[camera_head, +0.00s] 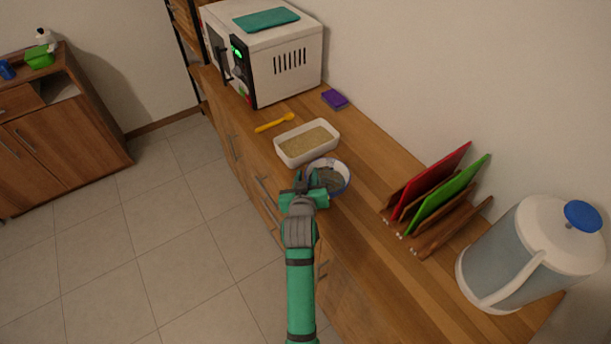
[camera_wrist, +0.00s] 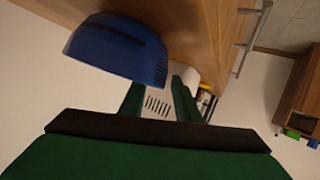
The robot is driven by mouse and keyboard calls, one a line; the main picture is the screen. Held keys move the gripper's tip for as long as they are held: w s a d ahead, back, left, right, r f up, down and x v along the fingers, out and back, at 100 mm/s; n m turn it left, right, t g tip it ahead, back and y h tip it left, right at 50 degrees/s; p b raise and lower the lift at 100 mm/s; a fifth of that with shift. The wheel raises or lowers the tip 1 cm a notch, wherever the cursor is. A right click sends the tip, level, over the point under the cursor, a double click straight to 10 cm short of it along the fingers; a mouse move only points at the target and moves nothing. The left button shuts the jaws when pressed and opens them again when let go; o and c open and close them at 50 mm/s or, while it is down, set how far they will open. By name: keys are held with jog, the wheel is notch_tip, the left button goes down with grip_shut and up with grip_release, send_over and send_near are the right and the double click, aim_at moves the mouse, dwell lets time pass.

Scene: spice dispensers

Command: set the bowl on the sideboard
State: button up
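The bowl (camera_head: 342,170), white and blue with a dark inside, stands on the wooden counter in the head view. In the wrist view its blue outer side (camera_wrist: 110,45) fills the upper left, close to the fingertips. My gripper (camera_head: 310,186) is at the bowl's near left edge. Its two green fingers (camera_wrist: 158,88) are apart, with the bowl's edge near the gap; I cannot tell whether they touch it. A wooden cabinet (camera_head: 75,130), seemingly the sideboard, stands at the far left and shows at the right of the wrist view (camera_wrist: 300,95).
A white tray (camera_head: 290,155) of grainy stuff sits right behind the bowl. A yellow spoon (camera_head: 273,122), purple sponge (camera_head: 334,98) and microwave (camera_head: 275,60) lie beyond. A board rack (camera_head: 440,225) and jug (camera_head: 525,255) stand right. The cabinet holds a green item (camera_head: 40,58); floor between is clear.

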jog(key=v, duration=1.2)
jog(key=s+d+f, duration=0.1)
jog(key=s+f, duration=0.3)
jog(key=s, duration=0.5)
jog(key=s+f, duration=0.5)
jog(key=s, duration=0.3)
jog(key=s+r+m+t, duration=0.1)
jog(key=s, duration=0.8)
jog(key=s+d+r+m, duration=0.1)
jog(key=s+r, duration=0.1)
jog(key=s, duration=0.7)
jog(key=shift+s+d+r+t, duration=0.15)
jog(key=shift+s+d+t, duration=0.15)
jog(key=shift+t, duration=0.1)
